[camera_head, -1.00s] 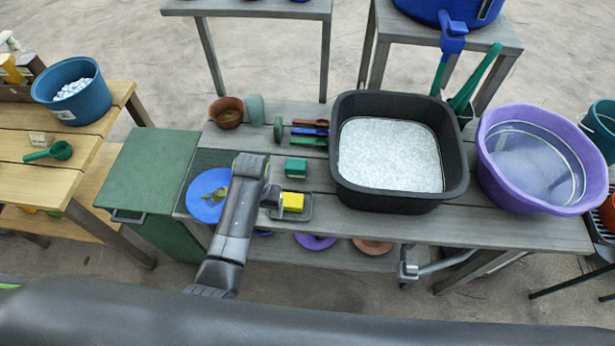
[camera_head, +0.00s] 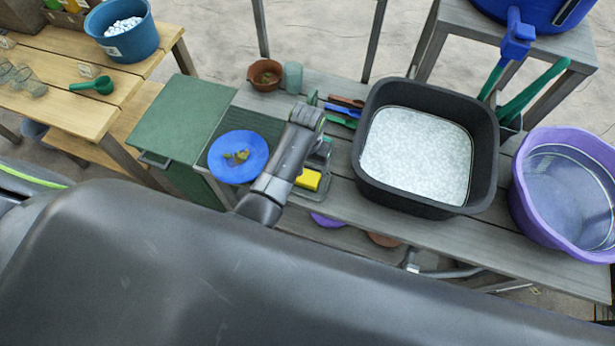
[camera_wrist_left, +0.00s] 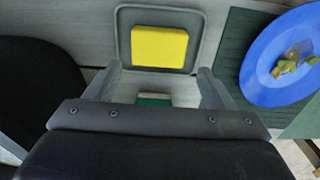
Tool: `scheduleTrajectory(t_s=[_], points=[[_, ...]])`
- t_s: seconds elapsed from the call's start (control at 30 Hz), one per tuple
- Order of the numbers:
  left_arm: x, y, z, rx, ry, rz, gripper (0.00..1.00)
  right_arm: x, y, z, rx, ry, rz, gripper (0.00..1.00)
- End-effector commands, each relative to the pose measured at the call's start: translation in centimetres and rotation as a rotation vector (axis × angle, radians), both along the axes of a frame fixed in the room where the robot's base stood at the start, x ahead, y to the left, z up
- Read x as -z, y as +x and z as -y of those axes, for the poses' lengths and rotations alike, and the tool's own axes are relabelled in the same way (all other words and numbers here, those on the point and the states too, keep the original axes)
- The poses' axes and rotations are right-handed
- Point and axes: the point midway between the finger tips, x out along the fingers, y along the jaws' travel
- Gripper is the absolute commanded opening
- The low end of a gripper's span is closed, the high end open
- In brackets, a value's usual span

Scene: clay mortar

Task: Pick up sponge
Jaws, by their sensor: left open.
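A yellow sponge (camera_head: 308,180) lies in a small grey tray (camera_head: 327,191) near the front edge of the grey table. In the left wrist view the yellow sponge (camera_wrist_left: 159,48) lies in the tray (camera_wrist_left: 124,20), just beyond the fingertips. My left gripper (camera_wrist_left: 160,78) is open above the table, with nothing held between its fingers. A green block with a pale edge (camera_wrist_left: 153,99) shows lower down between the fingers, partly hidden by the gripper body. In the head view my left wrist hides the fingertips and most of the block. My right gripper is not in view.
A blue plate (camera_head: 255,149) with scraps lies left of the arm. A black basin (camera_head: 480,155) stands right of it and a purple tub (camera_head: 522,190) farther right. Brushes (camera_head: 342,121) and a brown pot (camera_head: 265,84) lie behind. A green-topped cabinet (camera_head: 180,115) is at left.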

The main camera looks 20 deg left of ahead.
Motion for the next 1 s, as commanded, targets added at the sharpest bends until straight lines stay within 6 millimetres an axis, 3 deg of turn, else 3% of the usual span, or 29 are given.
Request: scheduleTrajectory(t_s=[0.37,0.7,1.0], points=[[2.4,-0.1,0.1,0.001,0.000,-0.002,0.76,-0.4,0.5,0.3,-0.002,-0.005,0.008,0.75],[6.1,-0.2,0.2,0.000,0.000,-0.001,0.76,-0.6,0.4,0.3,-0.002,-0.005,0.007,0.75],[6.5,-0.2,0.2,0.000,0.000,0.001,0.76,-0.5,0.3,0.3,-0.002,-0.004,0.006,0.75]])
